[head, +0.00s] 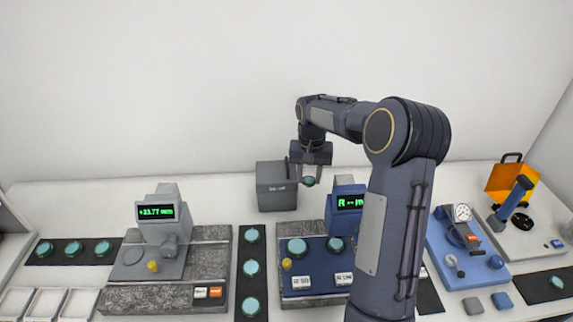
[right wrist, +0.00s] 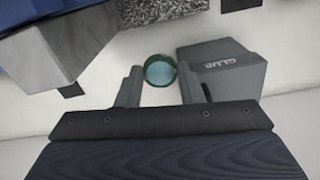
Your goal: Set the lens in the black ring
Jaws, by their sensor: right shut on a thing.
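My right gripper (head: 309,172) is shut on a small round teal lens (head: 308,181), held in the air just right of the grey box. In the right wrist view the lens (right wrist: 160,70) sits between the tips of the two grey fingers. A black ring-like round part (head: 523,221) lies on the pale base of the instrument at the far right, in front of an orange panel. It is well to the right of my gripper, and its inside is too small to make out. My left gripper is out of view.
The grey box (head: 276,188) stands close beside the gripper. A blue instrument (head: 322,270) and a grey one (head: 165,262) stand in front, with black strips of lenses (head: 251,280). A blue gauge stand (head: 467,255) is right of my arm, which hides some table.

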